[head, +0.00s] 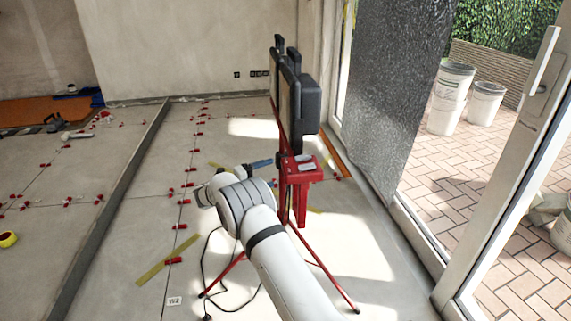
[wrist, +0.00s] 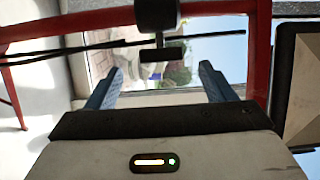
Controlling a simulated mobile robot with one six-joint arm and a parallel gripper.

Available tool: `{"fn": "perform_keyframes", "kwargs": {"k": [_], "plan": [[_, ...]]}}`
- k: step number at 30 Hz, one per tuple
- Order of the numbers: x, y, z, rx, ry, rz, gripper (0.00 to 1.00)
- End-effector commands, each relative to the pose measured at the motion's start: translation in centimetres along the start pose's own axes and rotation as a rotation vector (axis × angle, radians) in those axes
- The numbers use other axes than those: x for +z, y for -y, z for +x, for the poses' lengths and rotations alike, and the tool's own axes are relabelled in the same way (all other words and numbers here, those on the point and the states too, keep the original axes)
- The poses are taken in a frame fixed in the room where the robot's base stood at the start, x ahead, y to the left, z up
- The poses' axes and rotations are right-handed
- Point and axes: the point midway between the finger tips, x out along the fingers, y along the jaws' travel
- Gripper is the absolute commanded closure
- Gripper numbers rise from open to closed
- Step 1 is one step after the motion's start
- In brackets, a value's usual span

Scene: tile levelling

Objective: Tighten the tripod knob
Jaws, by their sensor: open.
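The tripod (head: 289,205) is red, with splayed legs and black lamp heads (head: 309,104) on top, and stands upright on the tiled floor. In the wrist view its red frame (wrist: 262,50) fills the top and right. A black T-shaped part (wrist: 163,54), which looks like the knob, hangs from the frame between and beyond my fingertips. My gripper (head: 266,163) is at the left of the tripod's post in the head view. In the wrist view my gripper (wrist: 162,67) has its blue fingers apart, with nothing between them. The knob cannot be made out in the head view.
A red box (head: 298,167) sits on the tripod. A black cable (head: 207,262) lies by its legs. Red levelling clips (head: 173,260) and yellow strips (head: 167,259) dot the floor. A glass door (head: 515,170) stands at right.

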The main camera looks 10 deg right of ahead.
Motion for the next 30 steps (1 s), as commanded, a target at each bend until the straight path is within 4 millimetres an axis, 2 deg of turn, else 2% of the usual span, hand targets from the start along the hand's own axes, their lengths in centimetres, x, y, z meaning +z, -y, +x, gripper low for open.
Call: {"fn": "perform_keyframes", "kwargs": {"k": [6,12,17,24,30], "plan": [[-0.2,-0.3,3.9,0.0,-0.009,0.002,0.24],[-0.2,-0.2,6.7,0.0,-0.009,0.001,0.24],[-0.2,0.0,7.6,-0.001,-0.008,0.0,0.24],[-0.2,0.0,7.7,0.0,-0.008,0.0,0.24],[-0.2,0.0,7.7,0.0,-0.008,0.0,0.39]]}}
